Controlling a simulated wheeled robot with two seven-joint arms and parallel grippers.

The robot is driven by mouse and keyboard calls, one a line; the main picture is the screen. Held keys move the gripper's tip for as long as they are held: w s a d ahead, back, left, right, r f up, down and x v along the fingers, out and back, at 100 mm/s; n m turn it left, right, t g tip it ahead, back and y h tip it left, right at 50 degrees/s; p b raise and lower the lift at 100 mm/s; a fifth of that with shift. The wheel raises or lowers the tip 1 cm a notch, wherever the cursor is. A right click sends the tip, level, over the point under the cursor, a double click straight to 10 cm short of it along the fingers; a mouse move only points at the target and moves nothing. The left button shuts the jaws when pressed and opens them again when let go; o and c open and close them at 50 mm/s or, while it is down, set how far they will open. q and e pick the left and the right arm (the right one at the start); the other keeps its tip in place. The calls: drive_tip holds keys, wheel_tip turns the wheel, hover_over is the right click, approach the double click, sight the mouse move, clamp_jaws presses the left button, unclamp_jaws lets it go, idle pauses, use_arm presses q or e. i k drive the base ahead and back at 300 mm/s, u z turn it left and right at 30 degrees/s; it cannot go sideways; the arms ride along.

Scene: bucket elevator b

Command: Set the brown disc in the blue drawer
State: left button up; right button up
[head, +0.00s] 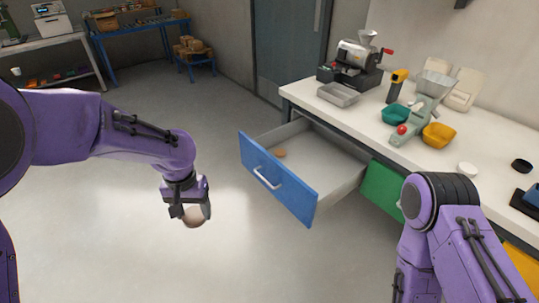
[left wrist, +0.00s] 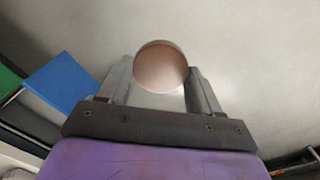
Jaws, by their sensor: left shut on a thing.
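The blue drawer (head: 277,178) stands pulled out under the bench in the head view, open at the top, with a bar handle on its front. A small flat brown disc (head: 279,153) lies inside it near the front. My left gripper (head: 191,212) is to the left of the drawer, over the floor, shut on a round brownish disc (head: 193,217).
A green drawer front (head: 382,190) is right of the blue drawer. The floor around my left gripper is clear.

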sight(308, 167)
drive_tip(key=u, duration=0.3)
drive_tip(key=i, duration=0.8)
drive_tip(key=z, duration=0.75)
drive_tip(key=i, duration=0.85)
drive_tip(key=z, duration=1)
